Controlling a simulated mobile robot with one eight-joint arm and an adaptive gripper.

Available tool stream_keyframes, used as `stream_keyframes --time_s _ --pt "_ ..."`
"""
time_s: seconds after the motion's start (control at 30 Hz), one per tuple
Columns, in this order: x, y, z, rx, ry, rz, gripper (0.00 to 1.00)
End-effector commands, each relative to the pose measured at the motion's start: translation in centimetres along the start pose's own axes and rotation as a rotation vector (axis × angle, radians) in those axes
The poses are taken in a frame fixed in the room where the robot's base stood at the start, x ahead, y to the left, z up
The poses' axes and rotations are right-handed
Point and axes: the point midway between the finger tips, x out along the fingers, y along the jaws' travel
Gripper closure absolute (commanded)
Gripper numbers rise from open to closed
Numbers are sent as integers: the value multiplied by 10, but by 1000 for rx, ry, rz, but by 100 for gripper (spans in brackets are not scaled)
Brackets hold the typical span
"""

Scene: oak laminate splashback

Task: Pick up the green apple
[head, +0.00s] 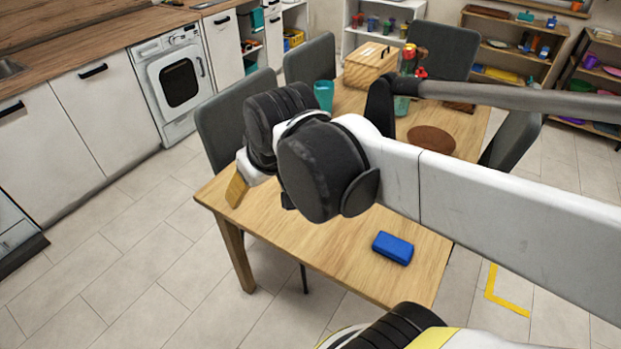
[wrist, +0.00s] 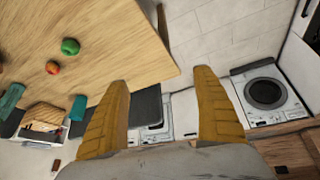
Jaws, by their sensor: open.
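The green apple (wrist: 70,46) sits on the wooden table (wrist: 110,35), left of my gripper in the wrist view. I cannot make it out in the head view, where my arm covers part of the table. My gripper (wrist: 161,78) is open and empty, with its two yellow fingers spread wide apart. The apple is outside the fingers and clear of them. In the head view a yellow finger (head: 236,190) shows over the table's left edge.
A red-orange fruit (wrist: 53,67) lies close to the green apple. A teal cup (head: 323,95), a wooden box (head: 368,68), a brown round mat (head: 431,140) and a blue block (head: 392,248) are on the table. Grey chairs (head: 310,60) surround it. The front tabletop is mostly clear.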

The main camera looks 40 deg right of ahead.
Motion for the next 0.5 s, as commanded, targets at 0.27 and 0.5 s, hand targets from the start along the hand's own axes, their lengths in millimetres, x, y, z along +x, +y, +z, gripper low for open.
stream_keyframes --time_s 0.27,0.5 --pt "25 57 -37 11 -107 39 22" --pt "78 148 -60 31 -250 55 22"
